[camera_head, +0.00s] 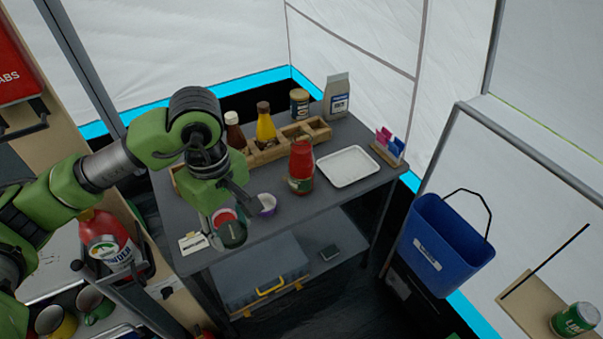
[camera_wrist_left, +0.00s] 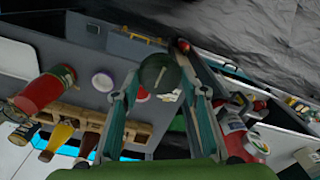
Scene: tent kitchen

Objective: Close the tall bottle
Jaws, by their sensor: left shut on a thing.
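A tall red bottle (camera_head: 301,168) with a label stands upright on the grey table; it also shows at the left of the left wrist view (camera_wrist_left: 42,91). I cannot tell whether its top is covered. My left gripper (camera_head: 233,208) is over the table's front left part, left of and nearer than the bottle. In the left wrist view, its fingers (camera_wrist_left: 160,84) are shut on a dark green round thing (camera_wrist_left: 159,71), also seen in the head view (camera_head: 233,236). A small white and purple round piece (camera_head: 267,203) lies between gripper and bottle. My right gripper is not in view.
A wooden rack (camera_head: 265,155) holds a yellow bottle (camera_head: 265,122) and a brown bottle (camera_head: 234,132). A white tray (camera_head: 348,167) lies right of the red bottle. A blue bin (camera_head: 445,240) hangs right of the table. A toolbox (camera_head: 262,270) sits on the lower shelf.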

